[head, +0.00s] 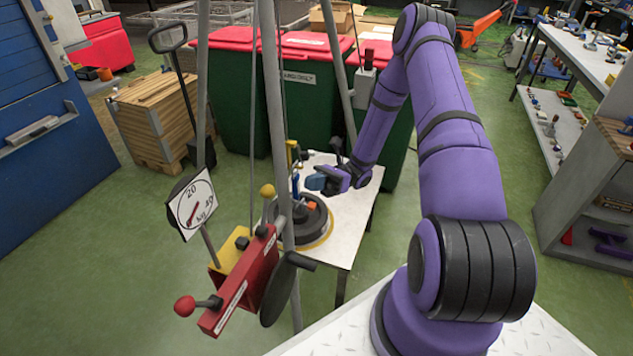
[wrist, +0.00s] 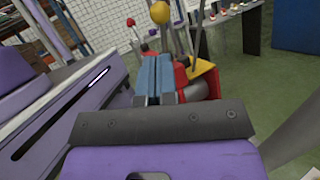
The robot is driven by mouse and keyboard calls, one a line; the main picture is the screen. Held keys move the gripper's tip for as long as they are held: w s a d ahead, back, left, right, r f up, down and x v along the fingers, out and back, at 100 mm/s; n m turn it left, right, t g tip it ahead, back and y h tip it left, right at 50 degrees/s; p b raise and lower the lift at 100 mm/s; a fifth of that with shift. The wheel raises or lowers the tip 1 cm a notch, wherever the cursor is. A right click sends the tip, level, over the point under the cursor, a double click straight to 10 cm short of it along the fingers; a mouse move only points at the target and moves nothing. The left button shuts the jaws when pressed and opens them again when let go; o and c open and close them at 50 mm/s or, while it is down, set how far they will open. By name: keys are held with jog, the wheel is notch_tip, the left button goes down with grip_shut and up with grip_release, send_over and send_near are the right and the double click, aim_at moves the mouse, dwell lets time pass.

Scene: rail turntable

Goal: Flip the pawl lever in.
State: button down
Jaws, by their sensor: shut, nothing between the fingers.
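My gripper (head: 314,183) is over the small white table, above the far right side of the dark round turntable (head: 311,228). Its blue fingers (wrist: 153,78) are shut and empty in the wrist view. A small orange piece (head: 311,205) sits on the turntable. I cannot tell for sure which part is the pawl lever. A red lever box (head: 254,281) stands in front, with a yellow ball knob (head: 267,191) and a red ball knob (head: 184,306).
Grey poles (head: 265,60) stand between the head camera and the turntable. A gauge (head: 193,204) hangs left of them. The white table (head: 350,213) has bare room at its right. Green bins (head: 309,110) stand behind it.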

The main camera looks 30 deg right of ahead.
send_near(265, 210)
jog(key=a+r, duration=0.3)
jog(key=r, duration=0.2)
jog(key=shift+w+a+r, duration=0.15)
jog(key=shift+w+a, duration=0.1)
jog(key=shift+w, duration=0.2)
jog(key=shift+a+r, duration=0.1)
